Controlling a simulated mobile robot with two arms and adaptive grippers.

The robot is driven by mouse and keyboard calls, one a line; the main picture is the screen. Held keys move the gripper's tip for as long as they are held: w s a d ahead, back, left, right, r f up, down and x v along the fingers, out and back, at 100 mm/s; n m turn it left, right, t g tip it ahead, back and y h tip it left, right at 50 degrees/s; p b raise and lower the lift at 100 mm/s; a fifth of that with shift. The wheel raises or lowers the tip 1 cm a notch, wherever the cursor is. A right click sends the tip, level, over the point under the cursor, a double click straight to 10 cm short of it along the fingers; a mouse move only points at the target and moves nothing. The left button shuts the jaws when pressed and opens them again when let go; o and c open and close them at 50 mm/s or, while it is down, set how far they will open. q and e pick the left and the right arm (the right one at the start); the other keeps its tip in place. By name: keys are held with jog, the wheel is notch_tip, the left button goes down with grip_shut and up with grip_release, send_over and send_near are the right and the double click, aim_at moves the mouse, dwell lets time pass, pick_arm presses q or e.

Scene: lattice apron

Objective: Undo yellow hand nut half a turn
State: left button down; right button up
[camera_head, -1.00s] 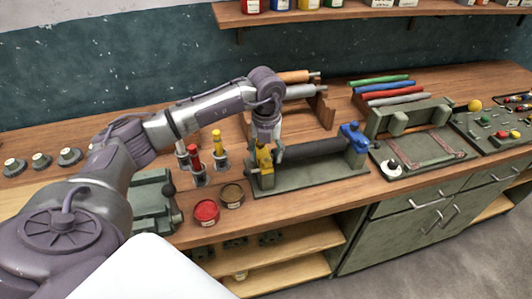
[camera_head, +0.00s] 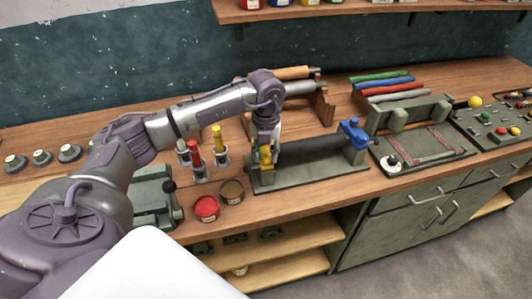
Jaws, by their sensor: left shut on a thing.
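The yellow hand nut (camera_head: 265,157) is at the left end of a dark green fixture (camera_head: 305,178) on the wooden bench. A dark roller (camera_head: 308,154) lies along the fixture, with a blue hand nut (camera_head: 354,133) at its right end. My left gripper (camera_head: 266,153) points down over the yellow hand nut and is shut on it. The fingers hide part of the nut, so its exact turn angle is hard to tell. My right gripper is out of view.
A rack with rolls (camera_head: 300,88) stands close behind my gripper.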

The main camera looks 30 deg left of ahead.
aim_at(267, 157)
pick_arm(q)
jog(key=shift+n, duration=0.3)
jog(key=n+b, duration=0.1)
jog(key=n, duration=0.1)
jog(key=shift+n, duration=0.3)
jog(key=shift+w+n, duration=0.1)
jog(key=shift+n, duration=1.4)
jog(key=c, duration=0.7)
grip_release()
jog(key=shift+d, duration=0.1)
jog(key=shift+c, duration=0.2)
jog(key=shift+r, duration=0.15)
notch_tip(267, 157, up, 12)
